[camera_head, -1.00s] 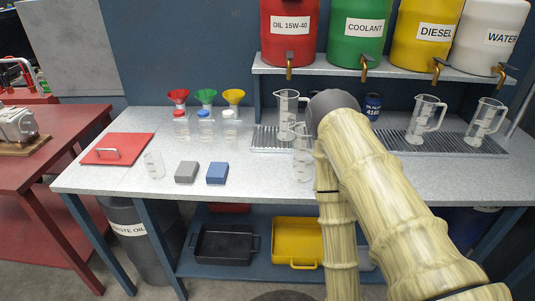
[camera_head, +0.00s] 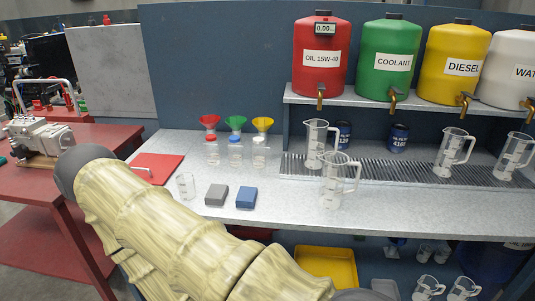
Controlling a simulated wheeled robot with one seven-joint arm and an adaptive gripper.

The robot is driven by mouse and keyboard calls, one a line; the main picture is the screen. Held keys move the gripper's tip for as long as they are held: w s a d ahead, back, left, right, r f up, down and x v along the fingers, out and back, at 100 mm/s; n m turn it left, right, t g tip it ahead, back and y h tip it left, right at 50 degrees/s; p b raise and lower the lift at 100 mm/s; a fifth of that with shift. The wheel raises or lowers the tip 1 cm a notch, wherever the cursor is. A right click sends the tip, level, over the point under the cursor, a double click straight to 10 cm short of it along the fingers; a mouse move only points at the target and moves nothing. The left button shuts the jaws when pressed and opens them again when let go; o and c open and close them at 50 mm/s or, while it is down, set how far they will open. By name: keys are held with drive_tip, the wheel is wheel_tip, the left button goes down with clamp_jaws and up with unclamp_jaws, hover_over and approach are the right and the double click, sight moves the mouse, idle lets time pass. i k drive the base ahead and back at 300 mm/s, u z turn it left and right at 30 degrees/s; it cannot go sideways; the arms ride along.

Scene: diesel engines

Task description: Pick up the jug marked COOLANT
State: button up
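Several clear jugs with handles stand on the bench, and I cannot read a COOLANT mark on any of them. One jug (camera_head: 317,146) stands on the left of the drip grating below the shelf. Another jug (camera_head: 334,184) stands in front of it on the bench top. Two more jugs, one (camera_head: 451,155) and its neighbour (camera_head: 512,158), stand on the grating at the right. The word COOLANT shows on a green drum (camera_head: 390,75) with a brass tap on the shelf above. My gripper is out of view; only my arm links show, at lower left.
The grey bench (camera_head: 280,215) holds a small beaker (camera_head: 186,187), grey (camera_head: 216,195) and blue (camera_head: 246,197) blocks, capped bottles, funnels and blue cans. Red, yellow and white drums flank the green one. A yellow tray (camera_head: 325,262) and more jugs sit below. The bench's front right is clear.

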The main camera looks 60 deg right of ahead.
sight(338, 182)
drive_tip(key=u, duration=1.05)
drive_tip(key=k, duration=1.25)
drive_tip(key=z, duration=1.25)
